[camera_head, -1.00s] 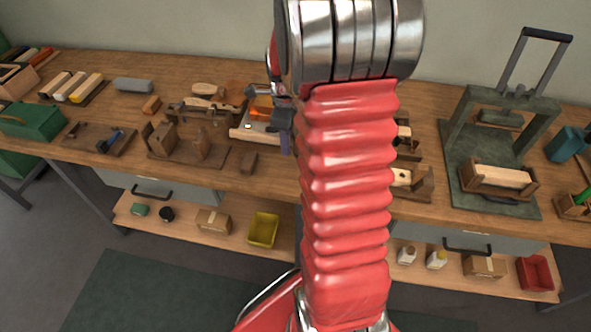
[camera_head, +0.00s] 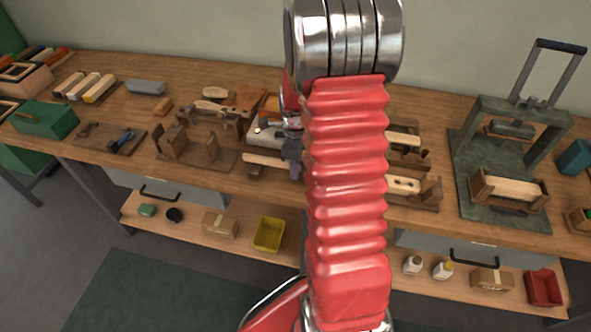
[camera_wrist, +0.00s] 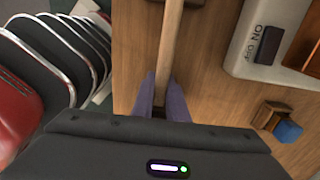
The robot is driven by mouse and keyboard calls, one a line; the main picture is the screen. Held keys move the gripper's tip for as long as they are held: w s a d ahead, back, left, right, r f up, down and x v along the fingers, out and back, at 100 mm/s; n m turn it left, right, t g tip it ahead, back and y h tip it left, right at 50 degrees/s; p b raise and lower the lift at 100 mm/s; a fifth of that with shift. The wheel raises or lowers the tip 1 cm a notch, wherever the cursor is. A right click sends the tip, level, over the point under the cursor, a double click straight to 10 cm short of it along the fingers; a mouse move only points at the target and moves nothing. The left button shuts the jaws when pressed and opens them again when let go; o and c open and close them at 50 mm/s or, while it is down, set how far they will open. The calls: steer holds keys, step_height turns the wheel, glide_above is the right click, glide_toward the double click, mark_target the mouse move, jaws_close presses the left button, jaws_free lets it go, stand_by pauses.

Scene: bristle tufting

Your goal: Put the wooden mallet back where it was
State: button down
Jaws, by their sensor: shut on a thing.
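The wooden mallet's pale handle (camera_head: 263,160) sticks out to the left of my gripper (camera_head: 293,168) in the head view, over the front part of the bench. In the wrist view my gripper (camera_wrist: 163,92) is shut on the handle (camera_wrist: 169,45), which runs up the picture from between the purple fingers. The mallet's head is not visible; my gripper and arm cover that side. I cannot tell whether the mallet touches the bench top.
A small dark wooden block (camera_head: 254,173) lies just below the handle. A grey box with an ON/OFF switch (camera_wrist: 268,45) stands close to the right in the wrist view. A brown wooden jig (camera_head: 190,150) is at left. Bare bench top (camera_wrist: 215,88) shows beside the gripper.

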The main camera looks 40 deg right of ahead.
steer(key=shift+f, duration=0.4)
steer(key=c, duration=1.7)
jaws_free()
steer(key=shift+f, duration=0.1)
steer(key=shift+c, duration=0.2)
step_height(320, 180, up, 12)
steer(key=shift+r, duration=0.1)
